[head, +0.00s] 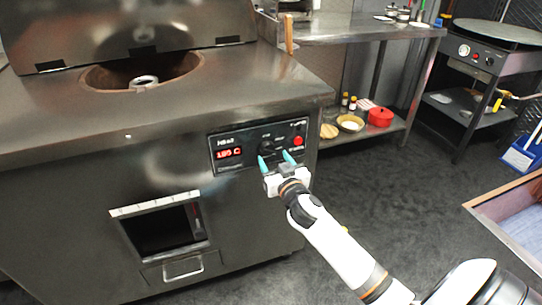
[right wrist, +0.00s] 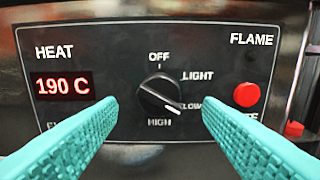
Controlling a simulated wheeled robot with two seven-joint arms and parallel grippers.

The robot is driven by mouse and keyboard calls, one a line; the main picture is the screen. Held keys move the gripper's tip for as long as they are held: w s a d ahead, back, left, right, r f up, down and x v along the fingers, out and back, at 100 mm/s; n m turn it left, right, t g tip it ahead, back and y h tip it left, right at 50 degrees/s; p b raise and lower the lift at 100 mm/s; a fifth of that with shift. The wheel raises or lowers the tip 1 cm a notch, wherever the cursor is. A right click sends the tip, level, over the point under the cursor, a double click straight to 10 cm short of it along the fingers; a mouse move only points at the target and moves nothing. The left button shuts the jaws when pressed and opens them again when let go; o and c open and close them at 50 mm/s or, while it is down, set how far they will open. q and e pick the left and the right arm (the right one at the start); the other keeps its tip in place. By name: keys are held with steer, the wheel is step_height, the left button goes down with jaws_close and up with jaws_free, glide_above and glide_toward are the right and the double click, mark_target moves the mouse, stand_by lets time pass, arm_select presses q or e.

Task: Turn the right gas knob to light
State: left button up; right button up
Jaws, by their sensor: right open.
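The control panel (head: 226,143) is on the front of the steel tandoor. Its round black knob (right wrist: 160,95) is clear in the right wrist view, with OFF above, LIGHT upper right, LOW right and HIGH below. The knob's white line slants to the lower right, its thicker end between LOW and HIGH. My right gripper (head: 274,159) is open in front of the panel. Its teal fingers (right wrist: 160,103) appear on either side of the knob, with gaps; I cannot tell whether the tips reach its depth. No second knob shows. My left gripper is not in view.
A red button (right wrist: 247,95) sits right of the knob, and a red display (right wrist: 62,86) at the left reads 190 C. The tandoor's hatch (head: 163,232) is below the panel. A steel table (head: 350,27) stands behind. The floor (head: 400,190) to the right is clear.

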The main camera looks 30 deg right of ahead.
mark_target(271, 154)
steer(key=x, duration=0.3)
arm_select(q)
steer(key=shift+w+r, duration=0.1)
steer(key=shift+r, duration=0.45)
arm_select(e)
steer(key=shift+w, duration=0.1)
steer(key=c, duration=1)
steer(key=shift+o, duration=0.2)
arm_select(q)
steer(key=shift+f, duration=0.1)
